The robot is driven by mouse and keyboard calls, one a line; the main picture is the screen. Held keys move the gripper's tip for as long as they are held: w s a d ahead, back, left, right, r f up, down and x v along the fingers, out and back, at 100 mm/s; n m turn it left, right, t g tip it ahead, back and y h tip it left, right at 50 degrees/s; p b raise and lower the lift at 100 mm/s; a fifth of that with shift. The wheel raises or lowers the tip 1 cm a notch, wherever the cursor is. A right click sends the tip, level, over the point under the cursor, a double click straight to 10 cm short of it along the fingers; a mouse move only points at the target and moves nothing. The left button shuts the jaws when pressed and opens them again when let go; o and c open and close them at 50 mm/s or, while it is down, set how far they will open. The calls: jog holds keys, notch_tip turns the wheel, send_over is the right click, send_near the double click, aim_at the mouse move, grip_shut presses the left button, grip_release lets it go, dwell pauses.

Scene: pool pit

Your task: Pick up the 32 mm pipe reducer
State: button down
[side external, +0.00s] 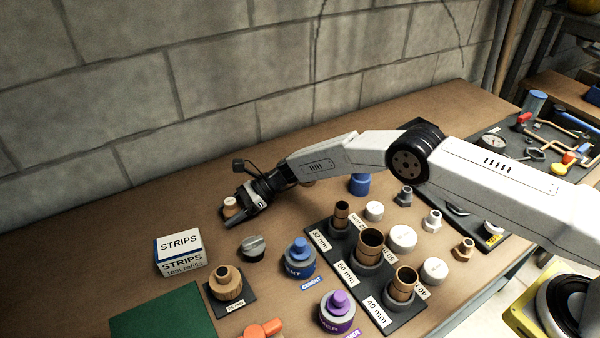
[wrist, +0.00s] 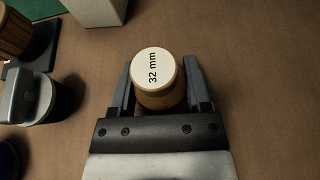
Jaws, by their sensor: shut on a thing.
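The 32 mm pipe reducer (wrist: 158,80) is a tan-brown round piece with a white top label reading "32 mm", upright between my fingers in the wrist view. In the side external view the reducer (side external: 230,206) shows at the end of my arm, partly hidden by the jaw. My gripper (wrist: 160,92) is shut on the reducer, one finger on each side of it. My gripper (side external: 245,208) is low over the brown bench in the side external view. I cannot tell whether the reducer touches the bench.
A grey-topped knob (side external: 252,247) and a STRIPS box (side external: 180,250) stand close by. A brown fitting (side external: 227,284), cement can (side external: 299,262) and purple-capped can (side external: 338,312) stand nearer the front. A black rack (side external: 316,241) holds copper pipes. Bench along the wall is clear.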

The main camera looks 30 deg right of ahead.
aim_at(231, 203)
jog(key=shift+r, duration=0.15)
jog(key=shift+r, duration=1.5)
jog(key=shift+s+d+r, duration=0.15)
jog(key=shift+s+r, duration=0.15)
jog(key=shift+r, duration=0.15)
jog(key=s+d+r, duration=0.5)
jog(key=s+r, duration=0.4)
jog(key=s, duration=0.3)
jog(key=shift+d, duration=0.3)
